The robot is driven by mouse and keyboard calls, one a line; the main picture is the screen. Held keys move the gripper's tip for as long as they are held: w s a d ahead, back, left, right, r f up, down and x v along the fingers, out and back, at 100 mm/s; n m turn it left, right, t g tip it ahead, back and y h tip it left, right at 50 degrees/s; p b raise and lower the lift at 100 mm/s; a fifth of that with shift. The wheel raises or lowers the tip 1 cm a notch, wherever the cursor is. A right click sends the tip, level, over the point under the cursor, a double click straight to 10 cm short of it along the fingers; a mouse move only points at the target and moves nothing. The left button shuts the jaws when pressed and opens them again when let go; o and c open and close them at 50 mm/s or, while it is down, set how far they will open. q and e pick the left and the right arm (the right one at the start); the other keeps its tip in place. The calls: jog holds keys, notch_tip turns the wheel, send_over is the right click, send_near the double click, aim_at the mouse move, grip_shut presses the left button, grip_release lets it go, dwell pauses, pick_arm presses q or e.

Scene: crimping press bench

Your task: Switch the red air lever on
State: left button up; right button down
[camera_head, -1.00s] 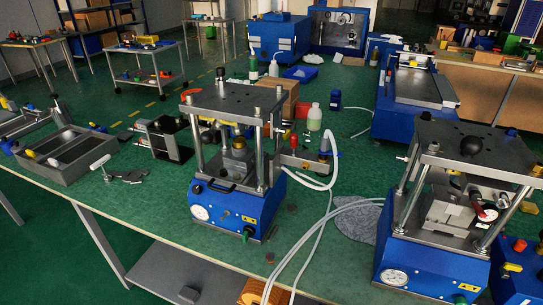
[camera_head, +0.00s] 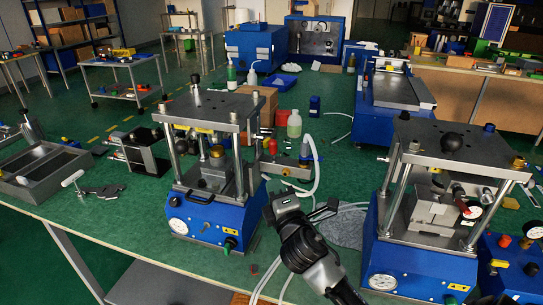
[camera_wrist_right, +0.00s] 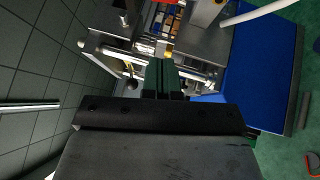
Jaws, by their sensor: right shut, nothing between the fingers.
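A small upright red part (camera_head: 272,147), which looks like the red air lever, stands on the grey valve block (camera_head: 287,168) at the right side of the left blue press (camera_head: 205,215). A white hose rises by the block's right end. I cannot tell the lever's on or off position. My right gripper (camera_head: 272,190) is just in front of and below the block, apart from the lever. In the right wrist view its dark fingers (camera_wrist_right: 163,75) are together and empty, with metal parts of the bench beyond; the lever is not clear there. My left gripper is not in view.
A second blue press (camera_head: 425,240) with a red-tipped handle (camera_head: 466,208) stands to the right. White hoses run along the bench beside my right arm. A red jar (camera_head: 281,118) and a pale green bottle (camera_head: 294,124) stand behind the block. A grey tray (camera_head: 25,190) lies at far left.

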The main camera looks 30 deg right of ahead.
aim_at(273, 151)
jog(key=w+d+r+p, duration=0.2)
jog(key=w+d, duration=0.3)
jog(key=w, duration=0.4)
jog(key=shift+w, duration=0.15)
